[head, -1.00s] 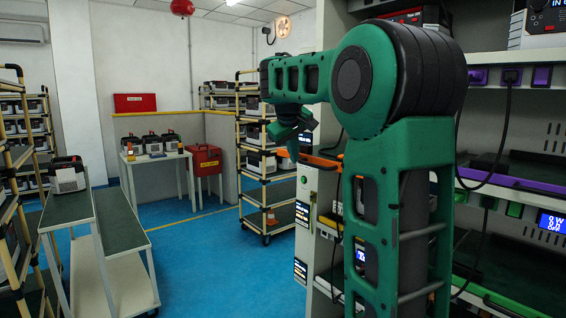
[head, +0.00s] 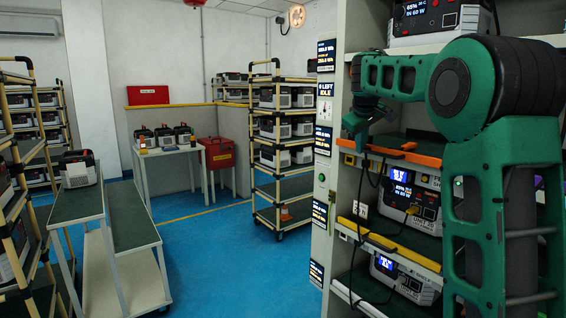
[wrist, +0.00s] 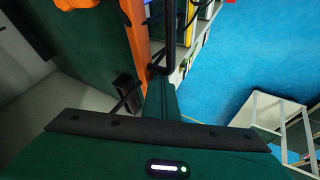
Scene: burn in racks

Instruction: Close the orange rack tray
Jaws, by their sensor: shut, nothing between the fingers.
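The orange rack tray (head: 425,159) is in the rack at the right of the head view, with an orange front edge and a dark green surface. Its front looks roughly in line with the yellow-edged shelf below; I cannot tell if it is fully in. Its orange edge (wrist: 138,40) runs upright in the wrist view, with green surface to its left. My gripper (head: 356,134) is shut and empty at the tray's left front end. In the wrist view my gripper (wrist: 160,85) is close beside the orange edge; contact is unclear.
A yellow-edged shelf (head: 385,243) lies below, with power units and hanging black cables. The rack's side post (head: 326,180) carries small labels and displays. Blue floor (head: 215,250) is open to the left, up to a cart (head: 130,235) and a shelf trolley (head: 280,150).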

